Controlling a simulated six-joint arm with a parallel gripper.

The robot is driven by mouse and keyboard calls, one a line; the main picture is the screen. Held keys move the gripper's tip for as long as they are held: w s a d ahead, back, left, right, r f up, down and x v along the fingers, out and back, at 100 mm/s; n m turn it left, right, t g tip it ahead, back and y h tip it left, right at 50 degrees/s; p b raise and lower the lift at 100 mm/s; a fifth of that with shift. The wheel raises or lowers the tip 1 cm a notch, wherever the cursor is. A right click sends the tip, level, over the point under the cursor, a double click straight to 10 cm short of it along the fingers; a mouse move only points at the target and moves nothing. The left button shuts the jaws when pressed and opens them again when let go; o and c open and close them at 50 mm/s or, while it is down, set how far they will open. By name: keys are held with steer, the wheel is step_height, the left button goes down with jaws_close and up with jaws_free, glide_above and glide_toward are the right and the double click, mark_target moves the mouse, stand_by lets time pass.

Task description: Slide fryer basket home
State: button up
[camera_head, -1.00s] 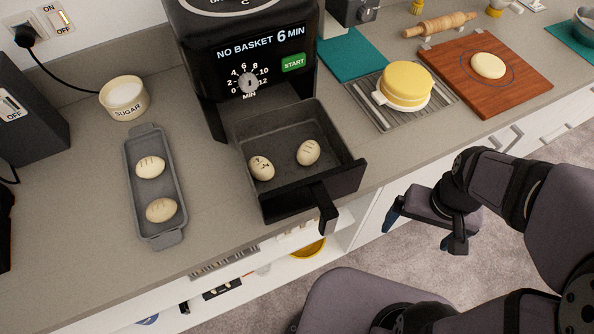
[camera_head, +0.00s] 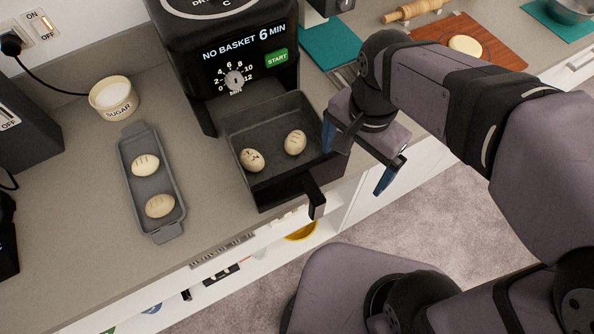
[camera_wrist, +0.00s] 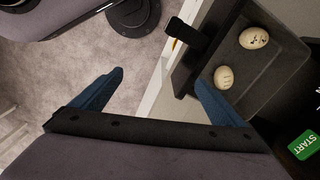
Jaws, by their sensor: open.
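The black fryer (camera_head: 232,70) stands at the back of the counter, its display reading "NO BASKET 6 MIN". Its dark square basket (camera_head: 272,180) is pulled out in front of it, with a black handle (camera_head: 315,197) on the front wall. Two scored buns, one (camera_head: 252,160) and another (camera_head: 295,142), lie inside. My gripper (camera_head: 356,163) is open and empty, beside the basket's right front and above the handle's level. In the wrist view, the handle (camera_wrist: 188,42) shows beyond the blue fingers (camera_wrist: 158,98), and the basket is at the right.
A grey tray (camera_head: 168,218) with two buns and a sugar bowl (camera_head: 114,97) are left of the fryer. A wooden board (camera_head: 502,48) and teal mat (camera_head: 334,42) are at the back right. A white drawer front lies below the counter edge.

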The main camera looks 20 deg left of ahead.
mark_target(310, 184)
steer(key=s+a+m+b, duration=0.1)
steer(key=a, duration=0.1)
steer(key=s+a+r+m, duration=0.1)
steer(key=a, duration=0.1)
steer(key=s+a+m+b, duration=0.1)
steer(key=a, duration=0.1)
steer(key=shift+s+a+r+b, duration=0.25)
steer(key=shift+a+r+b, duration=0.05)
steer(key=shift+a+b, duration=0.1)
steer(key=shift+s+a+r+m, duration=0.35)
steer(key=shift+a+m, duration=0.05)
steer(key=shift+w+d+f+p, duration=0.15)
steer(key=shift+f+p, duration=0.25)
steer(key=shift+f, duration=1.45)
steer(key=shift+w+f+p, duration=0.1)
steer(key=shift+f+p, duration=0.25)
steer(key=shift+f, duration=1.5)
steer(key=shift+r, duration=0.1)
steer(key=c, duration=2.2)
steer(key=shift+o, duration=0.2)
steer(key=shift+w+r, duration=0.1)
steer(key=shift+r, duration=0.05)
steer(key=shift+r+b, duration=0.45)
steer(key=shift+r, duration=1.15)
steer(key=shift+o, duration=0.3)
steer(key=s+a+b, duration=0.4)
steer(key=s+a, duration=0.9)
